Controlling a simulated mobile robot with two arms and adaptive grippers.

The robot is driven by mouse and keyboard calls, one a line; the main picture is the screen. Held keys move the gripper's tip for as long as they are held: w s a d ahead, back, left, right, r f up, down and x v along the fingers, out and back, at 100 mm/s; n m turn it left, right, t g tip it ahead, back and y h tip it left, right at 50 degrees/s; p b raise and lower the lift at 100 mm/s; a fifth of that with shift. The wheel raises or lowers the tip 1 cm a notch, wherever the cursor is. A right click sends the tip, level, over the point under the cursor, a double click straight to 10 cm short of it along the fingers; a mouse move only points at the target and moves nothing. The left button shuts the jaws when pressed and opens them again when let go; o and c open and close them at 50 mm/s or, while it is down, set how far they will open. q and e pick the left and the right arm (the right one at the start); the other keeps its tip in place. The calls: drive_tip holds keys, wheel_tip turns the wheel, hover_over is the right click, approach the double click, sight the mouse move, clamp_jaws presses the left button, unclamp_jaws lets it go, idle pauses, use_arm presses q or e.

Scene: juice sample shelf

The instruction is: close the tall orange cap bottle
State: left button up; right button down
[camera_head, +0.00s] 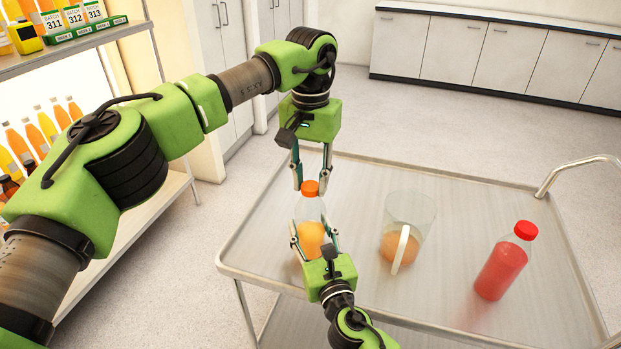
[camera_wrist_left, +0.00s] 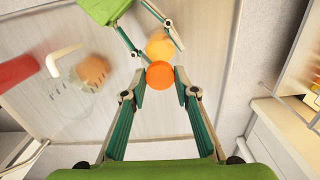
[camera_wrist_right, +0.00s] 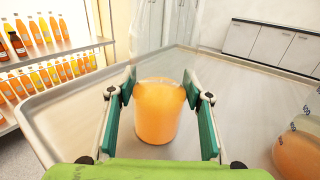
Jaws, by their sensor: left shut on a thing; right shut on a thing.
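The tall bottle (camera_head: 309,211) is clear with orange juice in its lower part and stands upright on the cart. My right gripper (camera_head: 313,240) is shut around its body from the near side; the right wrist view shows the bottle (camera_wrist_right: 158,112) between both fingers. The orange cap (camera_head: 310,188) is at the bottle's mouth. My left gripper (camera_head: 311,182) points down from above, shut on the cap, which also shows between its fingertips in the left wrist view (camera_wrist_left: 160,75). I cannot tell whether the cap is seated on the neck.
A clear pitcher (camera_head: 408,212) with orange juice and a pale handle stands right of the bottle. A red juice bottle with a red cap (camera_head: 506,262) stands farther right on the metal cart (camera_head: 460,195). Shelves of juice bottles (camera_head: 40,135) are at the left.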

use_arm(q)
drive_tip(key=shift+m, duration=0.8)
drive_tip(key=o, duration=0.7)
drive_tip(key=shift+c, duration=0.2)
drive_tip(key=shift+r, duration=0.15)
drive_tip(key=shift+r, duration=2.15)
drive_tip(key=shift+c, duration=0.3)
